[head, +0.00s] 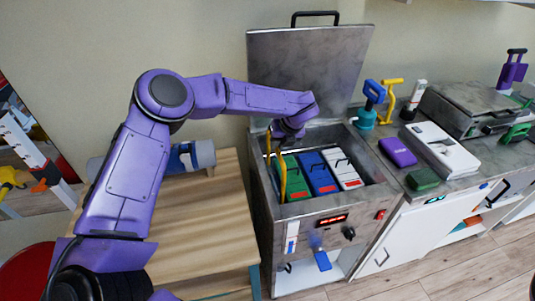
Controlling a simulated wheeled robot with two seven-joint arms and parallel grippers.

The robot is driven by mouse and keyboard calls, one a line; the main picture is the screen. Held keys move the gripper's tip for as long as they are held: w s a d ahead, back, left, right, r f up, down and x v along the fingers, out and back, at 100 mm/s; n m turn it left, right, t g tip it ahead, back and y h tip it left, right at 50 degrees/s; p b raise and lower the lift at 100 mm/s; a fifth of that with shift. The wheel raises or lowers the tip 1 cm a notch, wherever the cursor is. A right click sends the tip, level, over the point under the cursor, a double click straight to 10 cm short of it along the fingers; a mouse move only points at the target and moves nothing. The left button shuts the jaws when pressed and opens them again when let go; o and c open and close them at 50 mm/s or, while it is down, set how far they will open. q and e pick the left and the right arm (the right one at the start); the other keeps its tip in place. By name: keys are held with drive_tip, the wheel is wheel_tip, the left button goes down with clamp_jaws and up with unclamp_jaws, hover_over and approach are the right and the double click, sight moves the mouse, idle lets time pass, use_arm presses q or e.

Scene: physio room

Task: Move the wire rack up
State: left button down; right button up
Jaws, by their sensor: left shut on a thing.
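The wire rack (283,178) shows mainly as a yellow upright handle at the left side of an open metal tank (261,190). Green (290,178), blue (318,172) and white (343,168) packs stand side by side in the tank. My left gripper (287,138) is over the tank's back left part, shut at the top of the rack's yellow handle. Its fingers and the grip itself are largely hidden by the wrist. The rack's lower part is hidden in the tank. My right gripper is not in view.
The tank's lid (310,70) stands open behind. A wooden table (205,235) is at left with a grey-blue roll (190,158). The right counter holds a purple box (397,152), a white case (440,148), a green block (422,180) and a metal appliance (470,105).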

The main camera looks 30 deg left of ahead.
use_arm(q)
wheel_tip(320, 180, up, 6)
drive_tip(key=shift+r+p, duration=0.1)
drive_tip(key=shift+p, duration=0.55)
drive_tip(key=shift+w+r, duration=0.15)
drive_tip(key=shift+r, duration=0.05)
drive_tip(key=c, duration=1.1)
unclamp_jaws()
drive_tip(key=shift+r, duration=0.1)
drive_tip(key=shift+s+d, duration=0.1)
drive_tip(key=shift+s, duration=0.1)
drive_tip(key=shift+d+r, duration=0.1)
drive_tip(key=shift+r, duration=0.1)
drive_tip(key=b+v, duration=0.3)
drive_tip(key=v, duration=0.7)
